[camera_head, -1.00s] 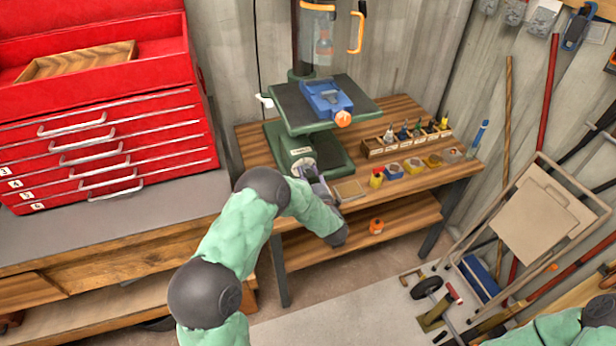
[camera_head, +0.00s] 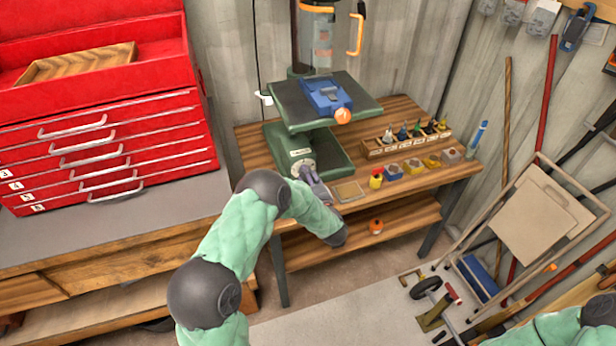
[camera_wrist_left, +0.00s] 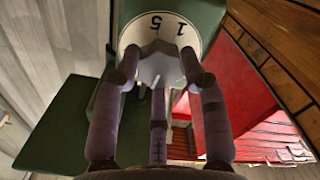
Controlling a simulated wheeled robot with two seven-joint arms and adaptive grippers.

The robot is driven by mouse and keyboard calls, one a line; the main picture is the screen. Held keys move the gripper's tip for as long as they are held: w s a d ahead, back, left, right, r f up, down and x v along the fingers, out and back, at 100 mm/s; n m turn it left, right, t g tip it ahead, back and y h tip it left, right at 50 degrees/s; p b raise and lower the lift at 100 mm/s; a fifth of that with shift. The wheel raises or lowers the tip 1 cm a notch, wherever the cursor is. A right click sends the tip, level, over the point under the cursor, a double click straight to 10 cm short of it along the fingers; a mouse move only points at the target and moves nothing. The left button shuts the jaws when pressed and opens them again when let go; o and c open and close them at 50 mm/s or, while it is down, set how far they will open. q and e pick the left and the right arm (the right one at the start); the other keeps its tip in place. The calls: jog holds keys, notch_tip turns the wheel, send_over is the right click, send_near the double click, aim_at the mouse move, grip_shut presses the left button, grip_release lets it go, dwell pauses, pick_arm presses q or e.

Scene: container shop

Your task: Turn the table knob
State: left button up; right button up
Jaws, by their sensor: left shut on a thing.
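The table knob is a pale, lobed grip (camera_wrist_left: 158,68) on a round white dial (camera_wrist_left: 158,28) marked with figures, including 1 and 5, in the left wrist view. In the head view the dial (camera_head: 301,168) is on the front of the green drill press base. My left gripper (camera_head: 307,174) reaches it from the front, and in the wrist view its dark fingers (camera_wrist_left: 158,85) close around the knob. The press's green table (camera_head: 290,103) carries a blue vise (camera_head: 326,95) above the base. My right gripper is out of view; only part of that arm shows at bottom right.
The wooden bench (camera_head: 410,113) holds a bit rack (camera_head: 405,140) and several small coloured items right of the press. A red tool chest (camera_head: 105,150) stands to the left. A folded hand cart (camera_head: 535,220) and poles stand at the right.

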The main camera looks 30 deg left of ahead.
pick_arm(q)
jog(key=shift+s+a+r, duration=0.1)
jog(key=shift+s+a, duration=0.05)
jog(key=shift+a, duration=0.1)
jog(key=o, duration=1)
jog(key=shift+o, duration=0.7)
jog(key=shift+s+a+r, duration=0.1)
jog(key=shift+s, duration=0.05)
jog(key=v, duration=1.2)
